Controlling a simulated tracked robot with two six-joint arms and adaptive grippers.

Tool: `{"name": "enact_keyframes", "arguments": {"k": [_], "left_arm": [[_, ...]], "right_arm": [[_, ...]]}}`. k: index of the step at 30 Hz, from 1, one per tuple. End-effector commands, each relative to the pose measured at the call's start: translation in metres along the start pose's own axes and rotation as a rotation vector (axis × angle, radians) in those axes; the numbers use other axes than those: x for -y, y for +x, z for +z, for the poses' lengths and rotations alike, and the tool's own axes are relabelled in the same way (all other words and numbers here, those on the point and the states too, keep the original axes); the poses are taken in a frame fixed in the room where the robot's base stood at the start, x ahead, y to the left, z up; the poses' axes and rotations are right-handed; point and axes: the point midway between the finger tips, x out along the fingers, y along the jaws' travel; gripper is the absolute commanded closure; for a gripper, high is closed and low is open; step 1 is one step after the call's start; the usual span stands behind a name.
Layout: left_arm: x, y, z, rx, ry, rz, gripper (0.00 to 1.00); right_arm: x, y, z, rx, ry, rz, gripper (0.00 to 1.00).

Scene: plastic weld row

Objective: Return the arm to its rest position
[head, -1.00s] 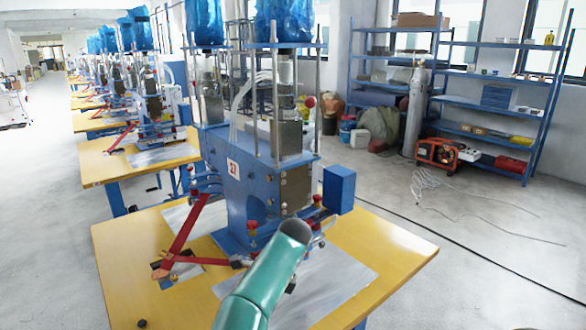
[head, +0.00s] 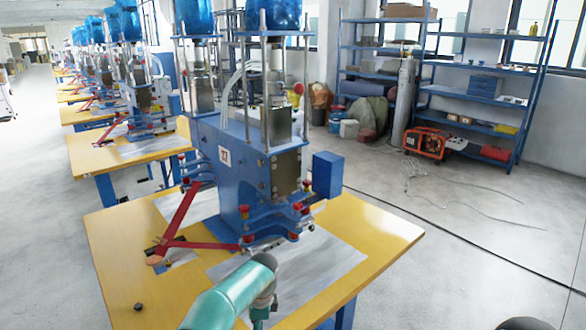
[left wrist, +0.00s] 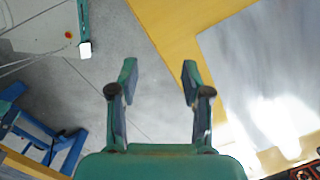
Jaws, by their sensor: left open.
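My left gripper (left wrist: 160,78) is open and empty in the left wrist view, its two fingers apart with grey floor between and beyond them. To its right lie the yellow table's edge (left wrist: 165,30) and a shiny metal sheet (left wrist: 222,48). In the head view my teal arm (head: 228,300) comes in at the bottom and ends in a grey joint in front of the yellow table (head: 385,222). The gripper itself is out of the head view. My right gripper shows in neither view.
A blue welding machine (head: 235,165) with red arms (head: 180,222) stands on the table, close beyond my arm. A small dark block (head: 138,306) lies at the table's front left. Open floor (head: 450,265) lies to the right, crossed by a cable.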

Motion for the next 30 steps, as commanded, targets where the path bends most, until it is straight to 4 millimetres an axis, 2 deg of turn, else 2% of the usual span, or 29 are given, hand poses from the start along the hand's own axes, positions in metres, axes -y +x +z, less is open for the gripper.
{"name": "enact_keyframes", "arguments": {"k": [1,6,9,13,18,24,27,30], "left_arm": [[-0.011,0.023,0.0,-0.036,-0.048,0.024,0.52],[-0.058,0.082,-0.005,-0.174,-0.267,0.094,0.52],[-0.093,0.109,-0.006,-0.245,-0.422,0.146,0.52],[-0.147,0.133,-0.002,-0.315,-0.653,0.223,0.52],[-0.221,0.148,0.011,-0.367,-0.989,0.318,0.52],[-0.3,0.144,0.035,-0.365,-1.358,0.392,0.52],[-0.326,0.138,0.045,-0.353,-1.483,0.407,0.52],[-0.341,0.134,0.052,-0.344,-1.559,0.413,0.52]], "right_arm": [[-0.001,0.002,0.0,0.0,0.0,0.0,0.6],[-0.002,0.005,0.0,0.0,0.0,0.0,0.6],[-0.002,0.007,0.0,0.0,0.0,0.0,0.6],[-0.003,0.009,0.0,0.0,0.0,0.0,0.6],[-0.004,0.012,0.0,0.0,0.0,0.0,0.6],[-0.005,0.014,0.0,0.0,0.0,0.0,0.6],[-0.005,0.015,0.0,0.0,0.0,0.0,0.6],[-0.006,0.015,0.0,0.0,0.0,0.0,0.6]]}}
